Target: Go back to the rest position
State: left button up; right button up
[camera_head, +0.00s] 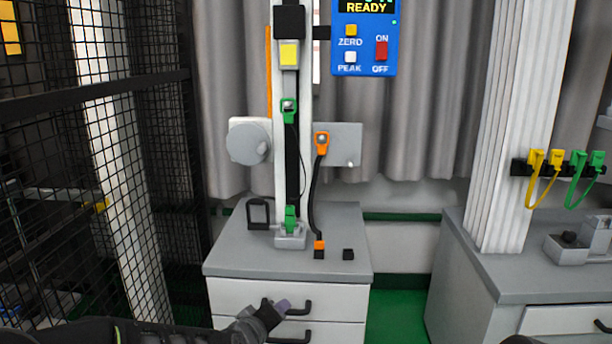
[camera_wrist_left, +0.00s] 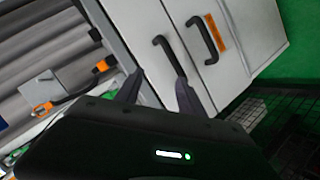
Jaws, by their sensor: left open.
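My left gripper (camera_head: 275,311) is low in the head view, in front of the drawers of the grey-topped cabinet (camera_head: 230,262). In the left wrist view its two dark fingers (camera_wrist_left: 159,90) are apart with nothing held between them. A black drawer handle (camera_wrist_left: 164,50) shows just beyond the fingertips; I cannot tell whether they touch it. My right gripper is not in view; only a dark rounded part, probably of my right arm, shows at the bottom edge of the head view.
A drop tower (camera_head: 280,180) stands on the cabinet, with green and orange connectors. A blue panel (camera_head: 364,55) reading READY hangs behind. A black mesh fence (camera_head: 40,150) is on the left. A second cabinet (camera_head: 470,280) and white column (camera_head: 518,130) stand right, with green floor between the cabinets.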

pick_arm(q)
jog(key=s+f+m+g, duration=0.2)
jog(key=s+f+g, duration=0.1)
jog(key=s+f, duration=0.75)
jog(key=s+f+m+g, duration=0.3)
jog(key=s+f, duration=0.4)
jog(key=f, duration=0.6)
jog(key=s+f+g, duration=0.3)
jog(key=s+f, duration=0.2)
jog(key=s, duration=0.5)
jog(key=s+f+g, duration=0.2)
jog(key=s+f, duration=0.4)
jog(key=s, duration=0.3)
notch_tip(320, 180, up, 20)
jog(key=p, duration=2)
jog(key=shift+s+r+h+p, duration=0.25)
jog(key=shift+s+h+p, duration=0.1)
jog(key=shift+s+h, duration=0.1)
